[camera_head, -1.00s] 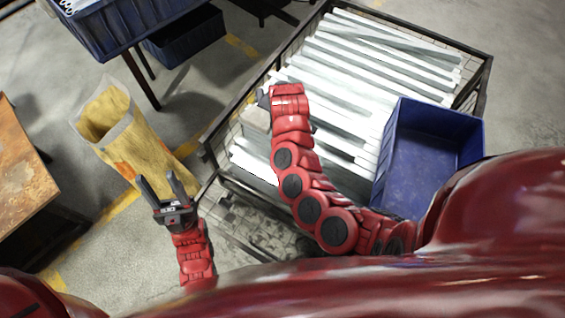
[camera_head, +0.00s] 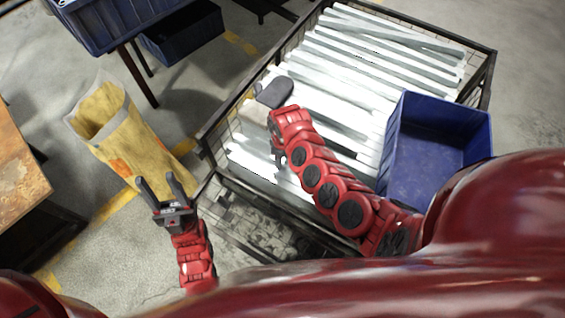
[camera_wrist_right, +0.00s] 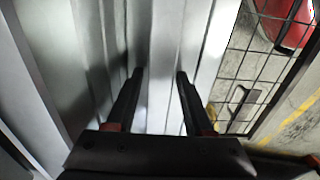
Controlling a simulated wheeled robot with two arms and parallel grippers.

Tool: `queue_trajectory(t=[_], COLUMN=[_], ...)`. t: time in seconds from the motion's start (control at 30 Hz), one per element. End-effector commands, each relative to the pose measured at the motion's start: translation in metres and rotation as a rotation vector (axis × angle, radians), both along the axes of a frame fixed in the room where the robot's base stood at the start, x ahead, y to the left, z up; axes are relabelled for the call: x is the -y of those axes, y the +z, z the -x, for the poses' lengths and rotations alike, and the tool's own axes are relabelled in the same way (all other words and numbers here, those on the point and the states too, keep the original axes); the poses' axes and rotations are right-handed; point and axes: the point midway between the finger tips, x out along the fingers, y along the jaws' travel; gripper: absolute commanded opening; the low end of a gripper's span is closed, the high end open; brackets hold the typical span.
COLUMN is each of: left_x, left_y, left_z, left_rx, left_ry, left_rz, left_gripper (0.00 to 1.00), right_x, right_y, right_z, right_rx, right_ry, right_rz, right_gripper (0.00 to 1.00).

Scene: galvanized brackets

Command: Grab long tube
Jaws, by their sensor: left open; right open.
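Long pale galvanized tubes (camera_head: 375,62) lie side by side in a wire-sided crate. My right gripper is over the near left part of the stack, pointing down. Its fingers are mostly hidden by my arm in the head view. In the right wrist view, my right gripper (camera_wrist_right: 160,76) is open, and long metal tubes (camera_wrist_right: 163,40) run between and beside its fingertips. Whether the fingers touch a tube I cannot tell. My left gripper (camera_head: 161,187) is open and empty, outside the crate at its left, near the yellow sack.
A blue bin (camera_head: 435,165) sits at the crate's right side. A dark rounded object (camera_head: 274,92) and a beige block (camera_head: 252,111) lie at the left end of the tubes. The crate's dark frame (camera_head: 225,110) and wire side (camera_wrist_right: 262,60) border the tubes. A yellow sack (camera_head: 130,140) stands left.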

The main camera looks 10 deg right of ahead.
Motion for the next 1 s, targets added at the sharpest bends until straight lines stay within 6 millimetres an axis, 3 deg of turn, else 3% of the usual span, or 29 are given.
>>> queue_trajectory(t=[0.23,0.5,0.53,1.0], left_x=[0.0000,0.0000,0.0000,0.0000], left_y=[0.0000,-0.0001,0.0000,-0.0001], left_z=[0.0000,0.0000,0.0000,0.0000], left_rx=[0.000,0.000,0.000,0.000], left_ry=[0.000,0.000,0.000,0.000], left_rz=[0.000,0.000,0.000,0.000], left_gripper=[0.50,0.50,0.50,0.50], right_x=[-0.0006,-0.0006,-0.0005,-0.0004], right_y=[-0.0008,-0.0007,-0.0006,-0.0006], right_z=[-0.0001,0.0000,-0.0001,0.0000], right_rx=[0.000,-0.001,0.001,0.000], right_ry=[0.000,0.001,0.001,0.001], right_rz=[-0.001,-0.001,-0.001,0.000], right_gripper=[0.51,0.02,0.00,0.00])
